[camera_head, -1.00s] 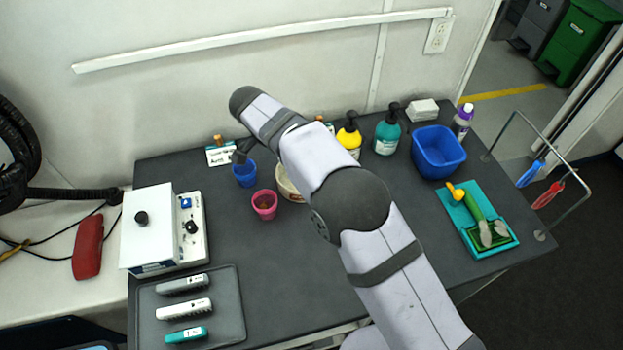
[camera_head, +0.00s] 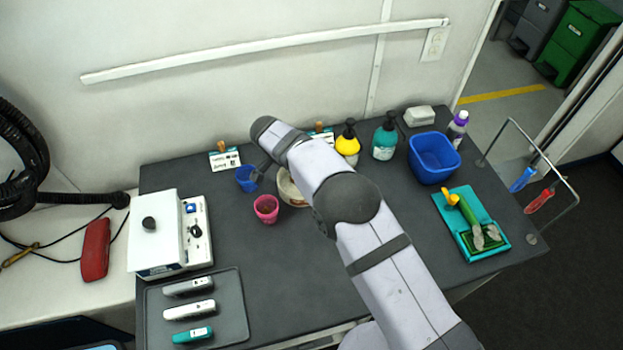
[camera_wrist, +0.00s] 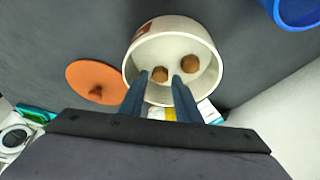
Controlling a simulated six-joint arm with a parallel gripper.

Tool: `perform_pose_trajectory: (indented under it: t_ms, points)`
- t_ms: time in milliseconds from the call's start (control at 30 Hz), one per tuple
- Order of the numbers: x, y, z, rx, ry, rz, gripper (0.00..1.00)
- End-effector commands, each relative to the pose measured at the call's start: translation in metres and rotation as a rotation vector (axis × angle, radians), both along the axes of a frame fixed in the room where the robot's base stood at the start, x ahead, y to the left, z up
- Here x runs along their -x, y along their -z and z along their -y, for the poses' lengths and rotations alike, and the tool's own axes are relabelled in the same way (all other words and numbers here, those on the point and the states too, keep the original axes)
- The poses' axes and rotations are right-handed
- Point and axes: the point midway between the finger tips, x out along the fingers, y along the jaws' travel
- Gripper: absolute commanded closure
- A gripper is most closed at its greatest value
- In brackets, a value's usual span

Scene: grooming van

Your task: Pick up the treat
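Two small brown treats lie inside a cream round container in the wrist view: a smaller-looking treat (camera_wrist: 160,74) and a larger-looking treat (camera_wrist: 190,64). The open container (camera_wrist: 130,63) also shows in the head view (camera_head: 287,190), partly hidden behind my arm. My gripper (camera_wrist: 158,82) is open, its two dark fingers apart and reaching over the container's rim. The smaller-looking treat appears between the fingertips; I see no grip on it. How deep the fingertips are is unclear. In the head view my arm hides most of the gripper.
An orange lid (camera_wrist: 95,82) lies beside the container. A blue cup (camera_head: 247,180) and a pink cup (camera_head: 266,209) stand close by. Pump bottles (camera_head: 348,146) and a blue tub (camera_head: 434,158) are to the right. The front middle of the table is clear.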

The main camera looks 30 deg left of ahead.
Motion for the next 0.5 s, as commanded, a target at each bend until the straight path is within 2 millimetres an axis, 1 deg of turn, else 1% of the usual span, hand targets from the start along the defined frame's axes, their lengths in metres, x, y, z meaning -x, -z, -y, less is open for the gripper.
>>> perform_pose_trajectory:
  t_ms: [133,367,400,467,500]
  points:
    - [-0.0028,0.0081,0.0016,-0.001,0.000,0.000,0.70]
    - [-0.0033,0.0099,0.0017,-0.001,0.000,0.000,0.70]
    - [-0.0032,0.0099,0.0017,-0.001,0.000,0.000,0.75]
    - [-0.0032,0.0098,0.0017,-0.001,0.000,0.000,0.89]
    - [-0.0032,0.0098,0.0017,-0.001,0.000,0.000,0.98]
